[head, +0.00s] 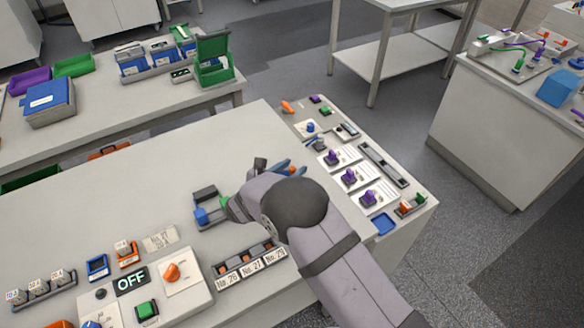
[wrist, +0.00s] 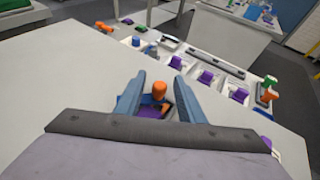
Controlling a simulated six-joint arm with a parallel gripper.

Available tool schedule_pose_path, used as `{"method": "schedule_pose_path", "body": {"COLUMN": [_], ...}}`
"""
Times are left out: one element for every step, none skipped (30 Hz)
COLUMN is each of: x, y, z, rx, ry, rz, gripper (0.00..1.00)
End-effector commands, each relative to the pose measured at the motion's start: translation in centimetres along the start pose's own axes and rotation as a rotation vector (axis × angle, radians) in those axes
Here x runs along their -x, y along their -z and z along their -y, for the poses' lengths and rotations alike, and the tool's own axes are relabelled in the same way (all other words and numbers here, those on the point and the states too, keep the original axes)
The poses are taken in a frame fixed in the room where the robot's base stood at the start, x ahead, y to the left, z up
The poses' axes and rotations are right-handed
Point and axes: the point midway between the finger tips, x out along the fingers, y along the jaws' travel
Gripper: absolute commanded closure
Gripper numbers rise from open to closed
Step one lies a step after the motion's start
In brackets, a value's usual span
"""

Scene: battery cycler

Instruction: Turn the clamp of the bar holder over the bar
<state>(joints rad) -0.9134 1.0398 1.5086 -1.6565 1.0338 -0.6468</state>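My gripper (head: 290,169) is over the white bench with its blue fingers pointing away from the arm. In the wrist view, the open fingers (wrist: 160,98) stand either side of an orange knob (wrist: 160,90), with gaps visible beside it. A purple piece (wrist: 152,109) in a dark base shows below the knob. This looks like the clamp and bar holder, but I cannot tell how the clamp lies over the bar. In the head view only a bit of orange shows by the fingers; my arm hides the rest.
A grey fixture with a blue block (head: 201,216) stands left of my wrist. A row of purple-knobbed units (head: 349,177) lies right of the gripper. A labelled rack (head: 250,262) and a control panel with an orange dial (head: 171,272) are nearer. The bench left of the gripper is mostly clear.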

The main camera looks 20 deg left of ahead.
Motion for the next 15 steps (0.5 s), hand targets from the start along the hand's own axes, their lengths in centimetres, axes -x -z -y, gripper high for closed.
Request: {"method": "schedule_pose_path", "body": {"x": [0.01,0.01,0.02,0.02,0.02,0.03,0.03,0.03,0.04,0.04,0.04,0.05,0.05,0.06,0.08], "y": [0.00,0.00,0.00,0.00,0.00,0.00,-0.01,-0.01,-0.01,-0.01,0.00,0.02,0.04,0.06,0.09], "z": [0.00,0.00,0.00,0.00,0.00,0.00,0.00,0.00,0.00,0.00,0.00,0.00,0.00,-0.01,-0.02], "rx": [0.000,0.000,0.000,0.000,0.000,0.000,0.000,0.000,0.000,0.000,0.000,-0.001,-0.002,-0.003,-0.005], "ry": [0.000,0.000,0.000,0.000,0.000,0.000,0.000,0.000,0.000,0.000,0.001,0.002,0.004,0.007,0.012], "rz": [0.000,0.000,0.000,0.000,0.000,0.000,0.000,0.000,0.000,0.000,0.000,0.000,0.000,0.000,0.001], "gripper": [0.65,0.65,0.74,0.81,0.89,0.98,1.00,1.00,1.00,1.00,1.00,1.00,1.00,1.00,1.00]}}
